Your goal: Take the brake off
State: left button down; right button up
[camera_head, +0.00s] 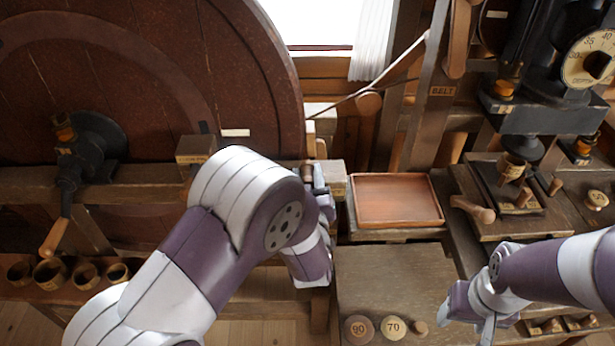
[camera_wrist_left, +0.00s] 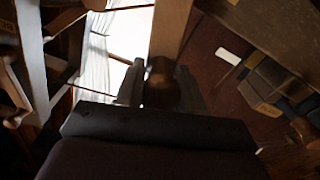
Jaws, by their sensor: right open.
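The big dark red-brown wheel (camera_head: 235,85) fills the upper left of the head view; it has a white mark on its face. A wooden bar (camera_head: 311,138) stands close beside its right rim. In the left wrist view a rounded brown wooden knob (camera_wrist_left: 161,85) shows in front of the bar (camera_wrist_left: 170,32). My left gripper (camera_wrist_left: 161,92) has one finger on each side of this knob; I cannot tell whether they press on it. In the head view my left gripper (camera_head: 316,180) is partly hidden by my arm. My right gripper (camera_head: 470,318) is open and empty at lower right.
An empty reddish tray (camera_head: 398,201) lies right of my left gripper. Knobs marked 90 (camera_head: 358,328) and 70 (camera_head: 393,327) stand on the bench in front. A black machine with a dial (camera_head: 590,57) is at upper right. A crank handle (camera_head: 54,238) hangs at left.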

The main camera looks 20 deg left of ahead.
pick_arm(q)
jog(key=w+d+m, duration=0.3)
jog(key=d+m, duration=0.2)
jog(key=d, duration=0.6)
jog(key=shift+w+d+f+m, duration=0.15)
jog(key=shift+f+m, duration=0.05)
jog(key=shift+m, duration=0.2)
dwell(0.3)
jog(key=c, duration=0.7)
grip_release()
jog(key=shift+d+f, duration=0.1)
jog(key=shift+d, duration=0.1)
